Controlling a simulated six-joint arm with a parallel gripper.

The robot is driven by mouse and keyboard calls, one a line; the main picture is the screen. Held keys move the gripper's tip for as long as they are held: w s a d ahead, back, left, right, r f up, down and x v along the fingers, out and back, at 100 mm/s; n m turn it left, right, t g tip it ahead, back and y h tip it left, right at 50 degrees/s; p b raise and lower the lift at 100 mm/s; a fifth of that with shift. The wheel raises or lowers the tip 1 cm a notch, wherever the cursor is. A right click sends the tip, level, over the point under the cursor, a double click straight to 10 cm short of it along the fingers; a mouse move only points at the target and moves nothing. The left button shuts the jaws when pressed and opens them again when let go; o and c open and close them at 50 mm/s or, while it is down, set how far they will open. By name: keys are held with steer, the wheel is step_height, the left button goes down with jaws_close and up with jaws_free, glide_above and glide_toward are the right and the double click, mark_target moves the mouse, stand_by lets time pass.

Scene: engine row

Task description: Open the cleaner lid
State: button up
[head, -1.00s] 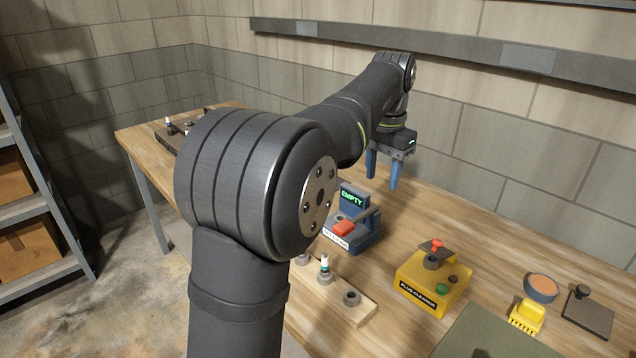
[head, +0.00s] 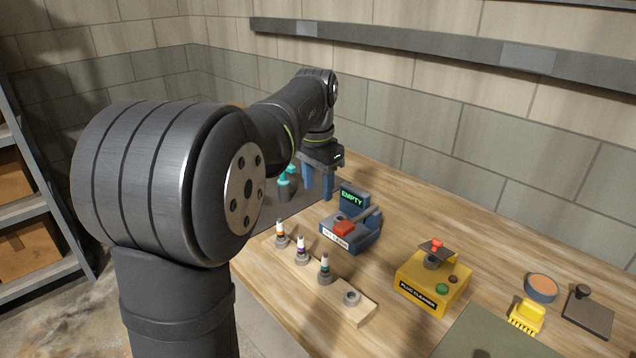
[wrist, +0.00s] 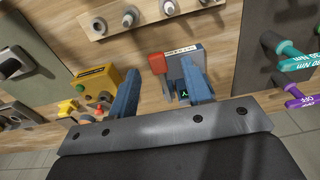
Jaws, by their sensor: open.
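The yellow plug cleaner (head: 432,285) stands on the bench right of centre in the head view. On its top are a dark socket (head: 432,262), a small dark lid plate (head: 436,246) with a red knob (head: 437,243), and green and brown buttons. I cannot tell the lid's exact angle. The cleaner also shows at the left in the wrist view (wrist: 92,80). My gripper (head: 318,190) is open and empty, fingers down, behind and left of the tester. It is well left of the cleaner and touches nothing visible.
The blue-grey tester (head: 352,232), its screen reading EMPTY, stands between my gripper and the cleaner. A wooden rack (head: 335,298) with several plugs is in front. Coloured-handled tools (wrist: 285,48) are at the wrist view's right. A yellow brush (head: 526,317) and round orange-topped pot (head: 541,288) lie right.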

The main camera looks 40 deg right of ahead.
stand_by(0.3)
step_height(320, 180, up, 6)
glide_above(438, 240)
steer(key=shift+y, duration=0.3)
step_height(438, 240, down, 17)
steer(key=shift+c, duration=0.5)
jaws_close()
